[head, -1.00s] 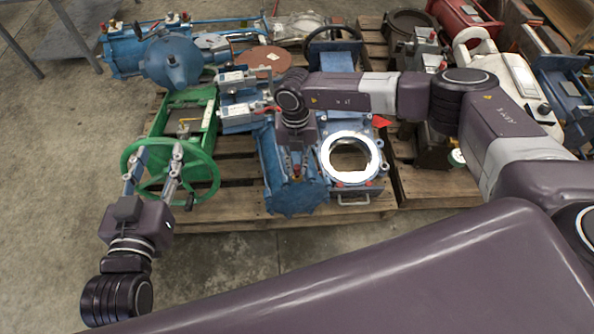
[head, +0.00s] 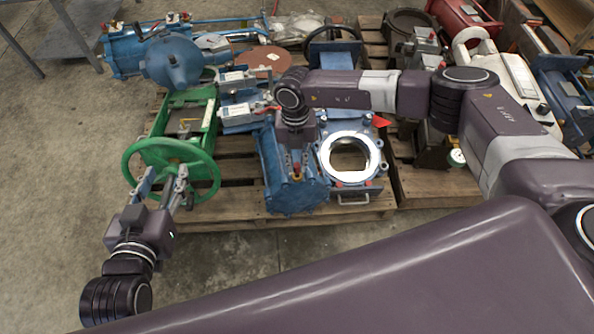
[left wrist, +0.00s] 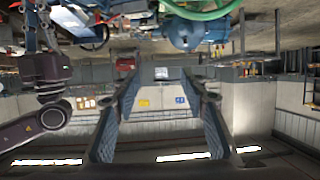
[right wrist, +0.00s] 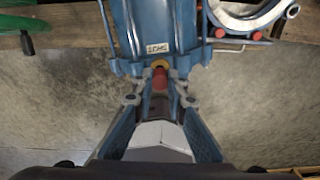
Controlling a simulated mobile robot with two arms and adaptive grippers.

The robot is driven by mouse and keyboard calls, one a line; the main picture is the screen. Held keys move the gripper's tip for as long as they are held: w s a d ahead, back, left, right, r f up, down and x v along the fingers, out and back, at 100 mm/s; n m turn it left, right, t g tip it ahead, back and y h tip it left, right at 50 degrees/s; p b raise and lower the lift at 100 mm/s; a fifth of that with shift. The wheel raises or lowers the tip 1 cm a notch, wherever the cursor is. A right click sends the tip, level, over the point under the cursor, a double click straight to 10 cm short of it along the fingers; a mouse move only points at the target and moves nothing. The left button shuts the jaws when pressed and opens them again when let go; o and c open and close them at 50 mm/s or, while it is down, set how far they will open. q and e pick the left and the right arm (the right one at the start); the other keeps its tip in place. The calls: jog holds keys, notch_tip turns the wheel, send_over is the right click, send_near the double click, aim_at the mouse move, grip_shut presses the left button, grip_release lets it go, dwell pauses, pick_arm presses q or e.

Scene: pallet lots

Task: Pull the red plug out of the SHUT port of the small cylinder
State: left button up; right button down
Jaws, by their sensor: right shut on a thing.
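The small blue cylinder (head: 290,185) lies on the pallet, below my right wrist in the head view. In the right wrist view the cylinder (right wrist: 160,25) carries a white SHUT label (right wrist: 158,48), upside down. Below the label is a port with a yellow ring (right wrist: 160,64). The red plug (right wrist: 160,79) sits at this ring, in line with it; I see no clear gap. My right gripper (right wrist: 160,92) is shut on the plug, a finger on each side. It also shows in the head view (head: 296,165). My left gripper (head: 163,181) is open and empty beside the green handwheel (head: 140,158).
A blue housing with a bright round flange (head: 349,155) stands right beside the cylinder. A green frame (head: 190,120) and blue parts with labels (head: 240,108) lie behind. Bare concrete floor (head: 240,255) is free in front of the pallet.

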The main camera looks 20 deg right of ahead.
aim_at(297, 165)
jog(key=shift+r+p, duration=0.4)
jog(key=shift+r, duration=0.15)
jog(key=shift+w+r+p, duration=0.1)
jog(key=shift+r+p, duration=0.25)
jog(key=shift+r, duration=0.1)
jog(key=shift+r+p, duration=0.4)
jog(key=shift+r, duration=0.05)
pick_arm(q)
jog(key=s+a+f+g+y, duration=0.2)
jog(key=s+a+f+g, duration=0.2)
jog(key=s+f+g, duration=0.3)
jog(key=shift+s+a+f+n+g+p, duration=0.35)
jog(key=shift+s+f, duration=1.5)
jog(key=shift+s, duration=0.85)
pick_arm(e)
jog(key=shift+r, duration=0.4)
